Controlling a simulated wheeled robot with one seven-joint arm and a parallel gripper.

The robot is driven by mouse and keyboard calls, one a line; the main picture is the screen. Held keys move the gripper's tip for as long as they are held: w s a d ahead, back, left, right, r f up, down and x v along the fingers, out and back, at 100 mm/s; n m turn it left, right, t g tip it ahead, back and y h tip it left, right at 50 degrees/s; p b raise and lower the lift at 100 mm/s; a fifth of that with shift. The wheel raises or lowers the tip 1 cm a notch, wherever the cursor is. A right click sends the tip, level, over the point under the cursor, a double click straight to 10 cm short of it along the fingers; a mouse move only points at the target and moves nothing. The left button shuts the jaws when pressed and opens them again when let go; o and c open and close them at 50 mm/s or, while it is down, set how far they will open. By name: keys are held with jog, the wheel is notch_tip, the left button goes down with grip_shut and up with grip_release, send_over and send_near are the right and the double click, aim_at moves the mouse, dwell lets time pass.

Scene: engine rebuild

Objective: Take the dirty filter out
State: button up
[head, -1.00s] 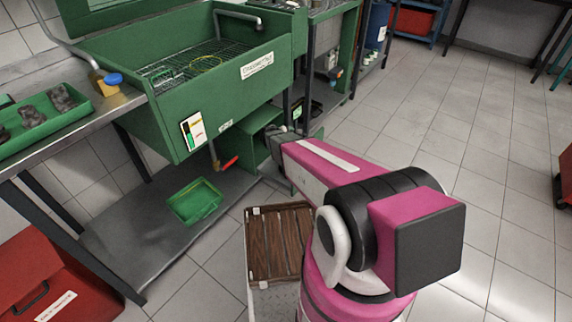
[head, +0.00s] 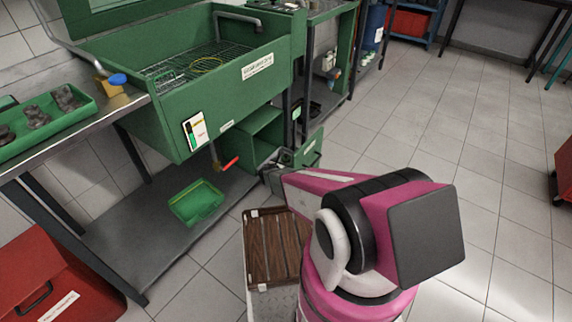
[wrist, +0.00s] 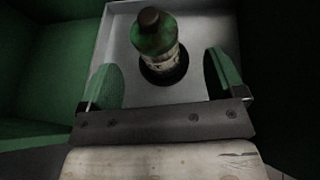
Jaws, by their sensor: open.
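In the wrist view, a dark green cylinder with a dark cap and a pale, smudged band (wrist: 155,42) stands in a dark round seat; it may be the dirty filter, but the dim picture does not settle that. My gripper (wrist: 162,76) is open, with one green finger on each side of the cylinder and visible gaps between. In the head view, my gripper (head: 273,178) is low, in front of the open green cabinet (head: 264,138) under the wash basin. The cylinder cannot be made out in the head view.
A pale grey tray-like surface (wrist: 118,40) surrounds the cylinder. A green panel (head: 309,148) stands out right of the cabinet. A green tray (head: 196,202) lies on the lower shelf. Floor at right is clear.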

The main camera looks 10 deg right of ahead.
aim_at(284, 162)
jog(key=shift+a+x, duration=0.2)
jog(key=shift+x, duration=3.4)
jog(key=shift+f, duration=0.1)
jog(key=c, duration=1.1)
